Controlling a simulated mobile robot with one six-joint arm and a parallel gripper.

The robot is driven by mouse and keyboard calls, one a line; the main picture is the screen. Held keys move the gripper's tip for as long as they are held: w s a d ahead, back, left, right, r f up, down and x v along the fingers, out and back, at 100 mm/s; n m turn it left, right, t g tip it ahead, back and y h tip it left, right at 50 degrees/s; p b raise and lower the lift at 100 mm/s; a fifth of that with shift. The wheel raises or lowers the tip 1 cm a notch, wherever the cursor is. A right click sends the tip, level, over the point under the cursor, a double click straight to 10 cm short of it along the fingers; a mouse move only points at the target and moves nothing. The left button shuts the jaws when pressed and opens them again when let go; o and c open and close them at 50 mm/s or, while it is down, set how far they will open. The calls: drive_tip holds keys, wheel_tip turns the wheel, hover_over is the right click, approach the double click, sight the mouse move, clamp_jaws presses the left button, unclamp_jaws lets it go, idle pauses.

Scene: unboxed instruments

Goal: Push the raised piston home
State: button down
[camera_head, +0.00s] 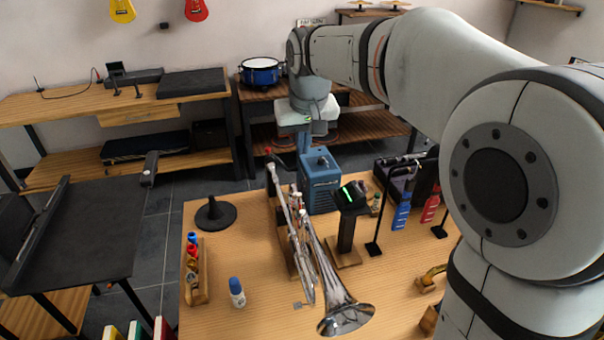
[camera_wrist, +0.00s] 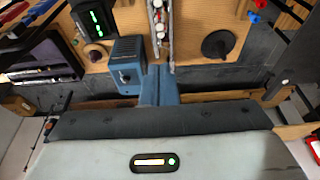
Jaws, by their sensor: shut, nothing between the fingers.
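A silver trumpet (camera_head: 306,262) lies lengthwise on the wooden table, its bell (camera_head: 346,318) toward the front. Its valve section has small pale caps (camera_head: 298,198), and I cannot clearly tell which piston stands raised. In the wrist view the trumpet (camera_wrist: 171,40) shows at the top centre with pale and red-toned caps in a row. My gripper (camera_head: 303,145) hangs beyond the trumpet's far end, beside the blue box. Its blue fingers are together and empty, pointing toward the trumpet in the wrist view (camera_wrist: 158,70). It appears apart from the trumpet.
A blue box (camera_head: 321,182) stands close right of the trumpet. A dark device with a green display (camera_head: 350,195) stands on a post nearby. A black cone stand (camera_head: 215,213), a bottle rack (camera_head: 195,278) and a blue-capped bottle (camera_head: 237,293) are left, with clear tabletop between.

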drive_tip(key=p, duration=0.1)
approach(298, 193)
drive_tip(key=x, duration=0.5)
drive_tip(key=shift+w+f, duration=0.1)
drive_tip(key=shift+w, duration=0.2)
drive_tip(key=shift+f, duration=0.65)
drive_tip(key=shift+f, duration=0.1)
